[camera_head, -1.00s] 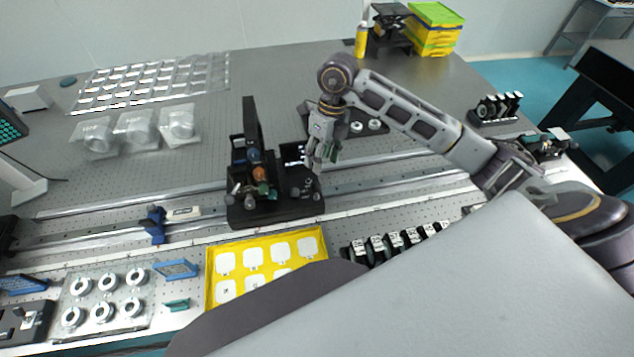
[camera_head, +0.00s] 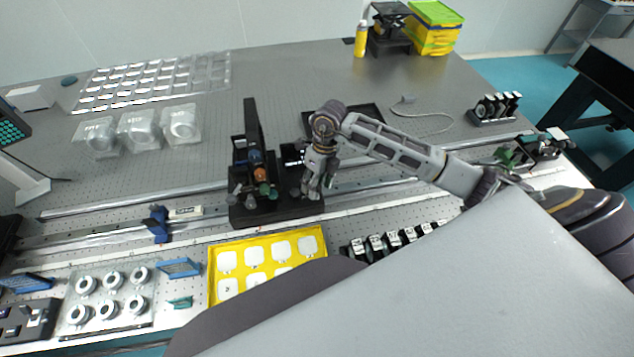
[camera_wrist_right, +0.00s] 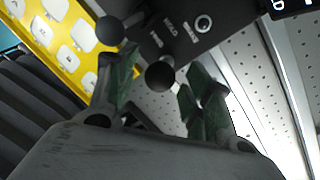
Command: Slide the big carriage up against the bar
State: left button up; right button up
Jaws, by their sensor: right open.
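The big carriage (camera_head: 280,210) is a black block with a tall plate and several knobs, seated on the rails in the middle of the head view. Its dark, marked top also shows in the wrist view (camera_wrist_right: 190,30). A blue stop (camera_head: 156,226) with a light, labelled bar (camera_head: 185,212) beside it sits on the rails to the left, with a gap between it and the carriage. My right gripper (camera_head: 309,192) is at the carriage's right end. In the wrist view its fingers (camera_wrist_right: 155,82) are open, with a round black knob between the tips; contact is unclear. My left gripper is out of view.
A yellow tray (camera_head: 213,275) lies in front of the carriage, with several black mounted pieces (camera_head: 380,246) to its right. Clear packages (camera_head: 140,130) stand behind the rails. The rail stretch between carriage and blue stop looks clear.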

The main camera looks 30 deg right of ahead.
grip_shut()
dwell(0.4)
jog(key=b, duration=0.2)
send_over(286, 202)
dwell(0.6)
grip_release()
